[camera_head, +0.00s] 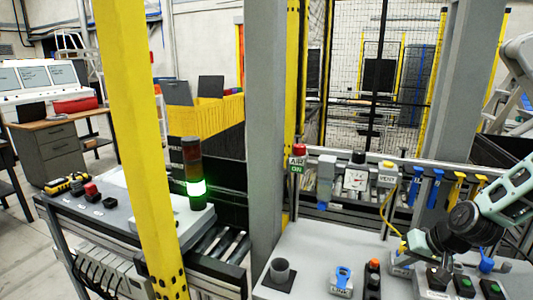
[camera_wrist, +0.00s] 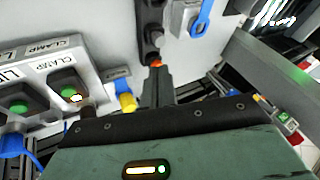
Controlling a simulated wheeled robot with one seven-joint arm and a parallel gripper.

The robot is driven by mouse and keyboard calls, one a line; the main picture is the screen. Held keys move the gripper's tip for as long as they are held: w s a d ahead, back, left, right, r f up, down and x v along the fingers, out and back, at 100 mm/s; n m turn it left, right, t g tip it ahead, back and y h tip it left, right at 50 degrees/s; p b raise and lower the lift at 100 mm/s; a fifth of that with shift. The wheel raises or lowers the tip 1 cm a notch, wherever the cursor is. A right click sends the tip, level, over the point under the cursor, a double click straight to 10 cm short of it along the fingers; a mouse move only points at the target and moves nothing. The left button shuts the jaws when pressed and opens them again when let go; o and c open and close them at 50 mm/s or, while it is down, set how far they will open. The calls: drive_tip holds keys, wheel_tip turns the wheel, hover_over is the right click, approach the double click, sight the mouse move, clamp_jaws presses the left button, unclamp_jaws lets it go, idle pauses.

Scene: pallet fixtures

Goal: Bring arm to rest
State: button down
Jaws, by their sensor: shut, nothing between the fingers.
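My arm (camera_head: 478,220) reaches in from the right in the head view, over the right part of the grey panel (camera_head: 310,262). My gripper (camera_wrist: 157,85) shows in the wrist view with its fingers together and nothing between them. Its tips appear close to a small black control box with an orange-red button (camera_head: 374,265); I cannot tell whether they touch. In the head view the fingertips are hard to make out against the dark wrist and controls.
Clamp switches with green buttons (camera_head: 464,284) sit beside the arm. A blue-tagged fitting (camera_head: 342,280) and a grey cup (camera_head: 280,272) stand on the panel. Behind are a gauge (camera_head: 355,180) and blue and yellow hooks. A grey post (camera_head: 266,130) and yellow post (camera_head: 140,130) rise left.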

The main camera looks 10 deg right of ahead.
drive_tip(key=s+a+n+g+b, duration=0.2)
drive_tip(key=a+n+g, duration=0.15)
drive_tip(key=a, duration=0.75)
drive_tip(key=s+a+r+n+g+h+b, duration=0.1)
drive_tip(key=s+a+r+n+b, duration=0.1)
drive_tip(key=s+a, duration=0.7)
drive_tip(key=s+a+r+n+g+h+b, duration=0.1)
drive_tip(key=s+a+r+n+b, duration=0.2)
drive_tip(key=s+a, duration=0.7)
wheel_tip(320, 180, up, 2)
drive_tip(key=s+n, duration=0.2)
drive_tip(key=n, duration=0.1)
drive_tip(key=shift+s+a+r, duration=0.15)
